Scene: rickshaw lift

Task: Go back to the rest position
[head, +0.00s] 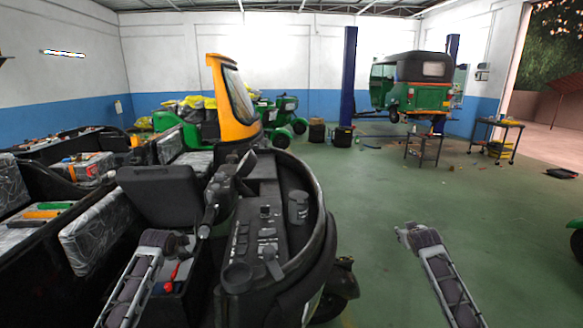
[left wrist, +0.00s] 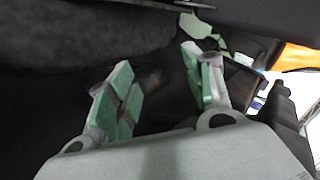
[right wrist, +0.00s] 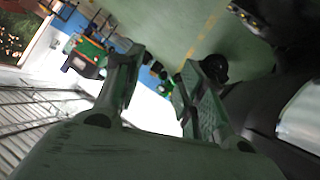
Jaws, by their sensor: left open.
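My left gripper (head: 184,243) is low over the rickshaw's open front compartment, left of the black dashboard (head: 262,232). In the left wrist view its two green-padded fingers (left wrist: 157,80) are apart with nothing between them, against dark surfaces of the vehicle. My right gripper (head: 402,231) is over open floor to the right of the rickshaw, touching nothing visible. In the right wrist view its fingers (right wrist: 160,72) are apart and empty. Both forearms come up from the bottom of the head view.
Tool-laden seats (head: 88,165) lie left. A green rickshaw (head: 412,85) stands raised by blue posts (head: 348,75). A cart (head: 497,135) is far right.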

